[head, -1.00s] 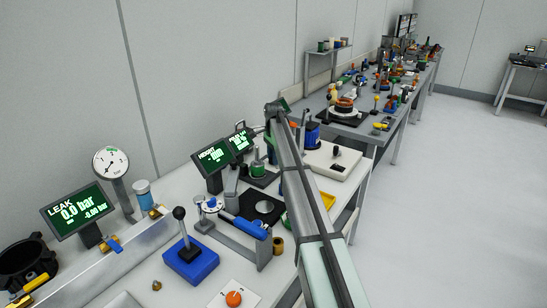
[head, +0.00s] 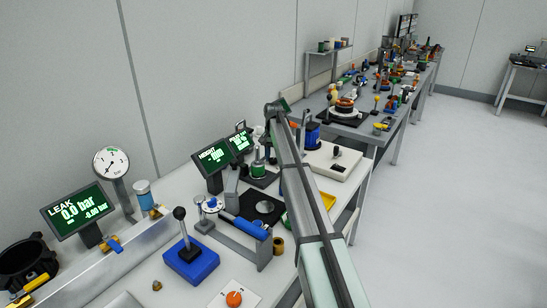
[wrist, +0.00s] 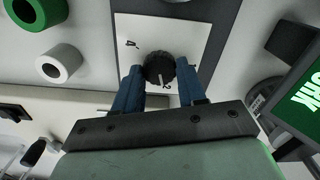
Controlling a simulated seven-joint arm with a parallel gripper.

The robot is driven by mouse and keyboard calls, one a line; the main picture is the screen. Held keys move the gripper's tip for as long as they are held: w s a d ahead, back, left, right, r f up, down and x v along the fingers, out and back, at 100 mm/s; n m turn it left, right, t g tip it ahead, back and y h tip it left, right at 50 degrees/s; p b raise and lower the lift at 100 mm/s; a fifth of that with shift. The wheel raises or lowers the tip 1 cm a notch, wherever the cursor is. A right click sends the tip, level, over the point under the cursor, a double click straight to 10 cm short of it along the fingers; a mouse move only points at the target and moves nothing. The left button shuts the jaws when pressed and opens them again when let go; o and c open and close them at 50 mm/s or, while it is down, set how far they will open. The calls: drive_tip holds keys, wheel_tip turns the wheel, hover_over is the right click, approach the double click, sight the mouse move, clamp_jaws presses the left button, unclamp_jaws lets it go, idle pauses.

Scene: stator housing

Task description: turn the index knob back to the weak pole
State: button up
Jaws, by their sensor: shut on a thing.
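The index knob (wrist: 160,68) is round and black with a ribbed edge and a white pointer line. In the wrist view it sits on a white plate (wrist: 205,40) with printed numerals. Its pointer line points down in the picture, toward the numeral 2 printed just below it. My gripper (wrist: 159,71) has its two blue fingers on either side of the knob and is shut on it. In the head view my arm hides the gripper, and I cannot make out this knob there.
A green ring (wrist: 39,10) and a white ring (wrist: 58,63) lie at the left in the wrist view, and a dark display (wrist: 298,95) stands at the right. The head view shows a joystick on a blue base (head: 191,262) and an orange knob (head: 234,298).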

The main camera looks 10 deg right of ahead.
sight(273, 159)
drive_tip(key=shift+n, duration=0.4)
drive_tip(key=o, duration=1.1)
drive_tip(key=shift+c, duration=0.2)
drive_tip(key=shift+r, duration=0.1)
wheel_tip(273, 159, up, 14)
drive_tip(key=shift+f, duration=0.2)
